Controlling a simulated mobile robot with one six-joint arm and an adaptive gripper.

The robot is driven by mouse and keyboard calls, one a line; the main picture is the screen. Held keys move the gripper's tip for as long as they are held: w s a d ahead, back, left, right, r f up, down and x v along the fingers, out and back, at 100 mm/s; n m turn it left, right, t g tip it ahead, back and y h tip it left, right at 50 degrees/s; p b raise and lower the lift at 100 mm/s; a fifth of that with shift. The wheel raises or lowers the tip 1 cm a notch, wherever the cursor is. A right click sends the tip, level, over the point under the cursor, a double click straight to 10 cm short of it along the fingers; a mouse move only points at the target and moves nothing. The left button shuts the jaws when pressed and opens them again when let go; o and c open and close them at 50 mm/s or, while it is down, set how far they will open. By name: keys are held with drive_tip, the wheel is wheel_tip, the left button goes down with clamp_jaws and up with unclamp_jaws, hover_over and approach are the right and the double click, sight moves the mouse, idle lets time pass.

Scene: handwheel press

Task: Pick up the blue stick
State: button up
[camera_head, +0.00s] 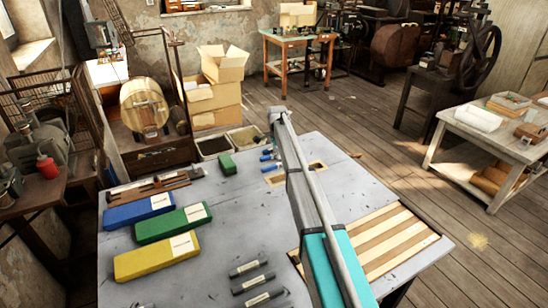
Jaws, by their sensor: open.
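Several small blue sticks lie close together near the far edge of the grey table, just left of my arm. One blue stick (268,157) lies among them, and their ends by the arm are partly covered or too small to make out. A larger blue block (139,211) with a white label lies at the table's left side. My arm reaches from the bottom of the picture over the table to its far edge. My gripper does not show; it is out of sight beyond or behind the arm.
The grey table (225,205) also holds a green block (172,223), a yellow block (157,257), a small green block (227,164), and dark labelled bars (253,283). A striped wooden board (387,240) lies right of my arm. The table's middle is bare.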

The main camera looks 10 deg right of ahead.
clamp_jaws()
drive_tip(key=shift+r, duration=0.1)
wheel_tip(320, 180, up, 2)
drive_tip(key=p, duration=0.2)
drive_tip(key=shift+r+p, duration=0.25)
drive_tip(key=shift+p, duration=0.1)
drive_tip(key=s+r+p, duration=1)
drive_tip(key=s, duration=0.4)
drive_tip(key=shift+d+r, duration=0.15)
drive_tip(key=shift+d, duration=0.15)
drive_tip(key=shift+w+f+b, duration=0.2)
drive_tip(key=shift+f+b, duration=0.7)
drive_tip(key=shift+f, duration=0.15)
